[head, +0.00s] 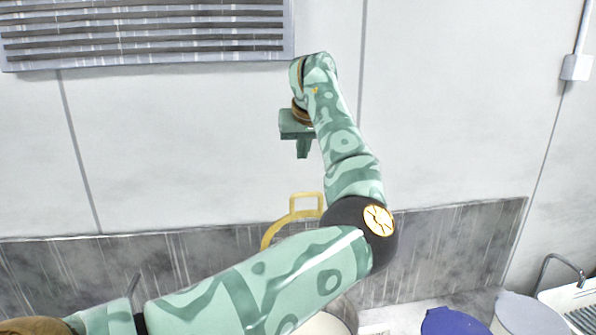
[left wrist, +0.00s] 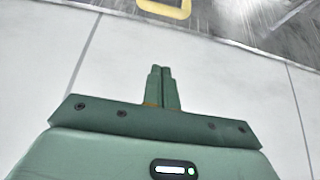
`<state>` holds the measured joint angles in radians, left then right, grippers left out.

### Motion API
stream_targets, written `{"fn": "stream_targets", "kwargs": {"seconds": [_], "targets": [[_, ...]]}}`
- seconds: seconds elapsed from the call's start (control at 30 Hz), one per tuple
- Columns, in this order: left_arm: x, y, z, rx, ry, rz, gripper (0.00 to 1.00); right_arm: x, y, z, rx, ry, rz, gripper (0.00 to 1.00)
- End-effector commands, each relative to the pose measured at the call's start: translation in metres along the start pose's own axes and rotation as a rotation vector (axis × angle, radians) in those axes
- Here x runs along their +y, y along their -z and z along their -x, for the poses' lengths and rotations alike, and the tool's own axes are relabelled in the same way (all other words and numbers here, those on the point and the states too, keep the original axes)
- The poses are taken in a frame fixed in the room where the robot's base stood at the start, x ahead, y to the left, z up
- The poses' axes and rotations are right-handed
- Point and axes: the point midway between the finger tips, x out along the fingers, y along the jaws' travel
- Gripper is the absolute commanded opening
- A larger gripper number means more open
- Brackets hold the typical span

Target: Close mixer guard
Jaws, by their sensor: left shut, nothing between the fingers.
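The mixer guard (head: 268,237) has a yellow rim and a yellow loop handle (head: 306,203). It stands raised in front of the back wall, partly hidden behind my left arm. The handle also shows at the top edge of the left wrist view (left wrist: 165,8). A pale bowl (head: 326,323) shows below my arm at the bottom edge, mostly hidden. My left gripper (head: 303,153) hangs fingers down above the handle in the head view, apart from it. Its fingers are together and empty in the left wrist view (left wrist: 161,75). My right gripper is not in view.
A blue container (head: 453,322) and a pale grey one (head: 527,315) stand at the bottom right. A rack (head: 575,300) and a curved tap-like pipe (head: 560,259) are beyond them. A louvred vent (head: 145,32) is on the wall. A grey splashback (head: 450,245) runs along the back.

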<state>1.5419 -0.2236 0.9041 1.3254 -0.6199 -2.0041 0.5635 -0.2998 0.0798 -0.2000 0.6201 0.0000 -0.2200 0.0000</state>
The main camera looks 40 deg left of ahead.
Motion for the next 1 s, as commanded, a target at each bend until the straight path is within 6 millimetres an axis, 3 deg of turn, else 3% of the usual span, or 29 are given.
{"fn": "stream_targets", "kwargs": {"seconds": [0.17, 0.57, 0.8, 1.0], "targets": [[-0.001, 0.0, -0.017, -0.003, 0.004, -0.001, 0.0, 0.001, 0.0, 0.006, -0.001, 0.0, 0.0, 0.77], [-0.002, 0.001, -0.098, -0.003, 0.004, -0.001, 0.0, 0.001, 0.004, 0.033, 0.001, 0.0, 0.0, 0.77], [0.0, -0.03, -0.087, 0.0, 0.0, -0.001, 0.0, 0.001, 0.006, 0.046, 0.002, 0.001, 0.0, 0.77], [0.0, -0.038, -0.086, -0.001, 0.001, -0.001, 0.0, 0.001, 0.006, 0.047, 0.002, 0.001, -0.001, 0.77]]}}
